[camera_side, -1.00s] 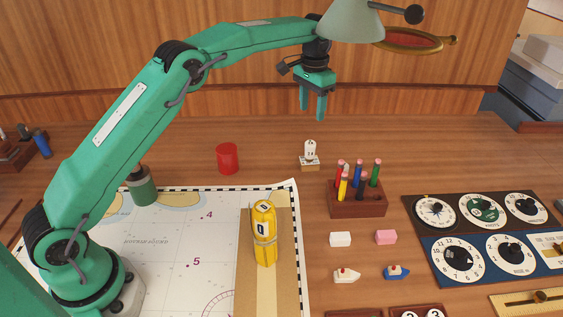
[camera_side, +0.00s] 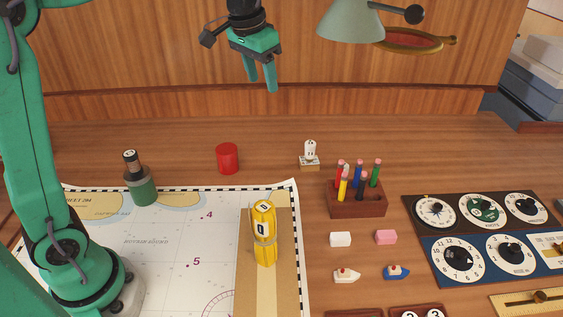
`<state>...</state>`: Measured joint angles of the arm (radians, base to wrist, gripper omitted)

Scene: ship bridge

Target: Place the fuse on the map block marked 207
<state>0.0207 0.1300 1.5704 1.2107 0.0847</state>
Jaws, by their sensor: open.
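My gripper (camera_side: 262,85) is open and empty, high above the back of the desk with its fingers pointing down. I cannot read the mark 207 on anything, and no thing is plainly labelled as the fuse. A small white upright piece (camera_side: 310,149) with dark marks stands on a low wooden base behind the pencil holder. A green cylinder (camera_side: 143,190) with a dark, silver-banded top stands on the chart's upper left edge. A red cylinder (camera_side: 228,159) stands behind the chart. My gripper is above and apart from all of these.
The chart (camera_side: 150,265) carries a yellow device (camera_side: 264,235) on its right strip. A wooden holder (camera_side: 357,205) of coloured pencils, white (camera_side: 341,239) and pink (camera_side: 386,237) blocks and two toy boats lie to its right. Dial panels fill the right. A lamp (camera_side: 350,24) hangs overhead.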

